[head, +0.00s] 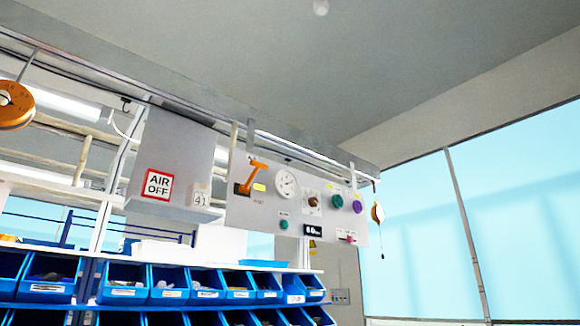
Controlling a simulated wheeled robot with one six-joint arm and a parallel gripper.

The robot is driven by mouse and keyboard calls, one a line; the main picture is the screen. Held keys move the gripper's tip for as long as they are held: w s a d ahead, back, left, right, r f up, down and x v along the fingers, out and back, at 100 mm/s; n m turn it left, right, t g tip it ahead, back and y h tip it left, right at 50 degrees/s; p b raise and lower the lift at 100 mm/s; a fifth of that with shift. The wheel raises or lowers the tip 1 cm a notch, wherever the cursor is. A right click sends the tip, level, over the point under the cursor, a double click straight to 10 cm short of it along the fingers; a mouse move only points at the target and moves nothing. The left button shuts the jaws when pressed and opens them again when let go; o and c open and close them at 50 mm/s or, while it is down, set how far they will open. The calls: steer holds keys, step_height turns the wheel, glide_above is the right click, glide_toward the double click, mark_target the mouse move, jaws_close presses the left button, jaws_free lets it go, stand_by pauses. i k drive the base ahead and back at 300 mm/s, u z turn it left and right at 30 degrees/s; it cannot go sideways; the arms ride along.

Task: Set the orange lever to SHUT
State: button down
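The orange lever (254,177) is on the left part of a pale hanging panel (265,212). It slants, with its upper end tipped to the right and its lower end at a dark slot or mount. A small yellow label (259,187) is just right of it, and faint lettering is below it. The lettering is too small to read, so I cannot tell which setting the lever is at. My gripper does not show in the head view.
The panel also carries a round gauge (286,184), a brown knob (313,202), a green knob (337,201), a purple knob (357,207) and a small display (312,230). Blue bins (125,284) fill shelves below.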

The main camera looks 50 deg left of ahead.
mark_target(245, 190)
steer(key=u, duration=0.35)
steer(key=i, duration=0.95)
steer(key=u, duration=1.25)
steer(key=i, duration=0.55)
steer(key=u, duration=0.45)
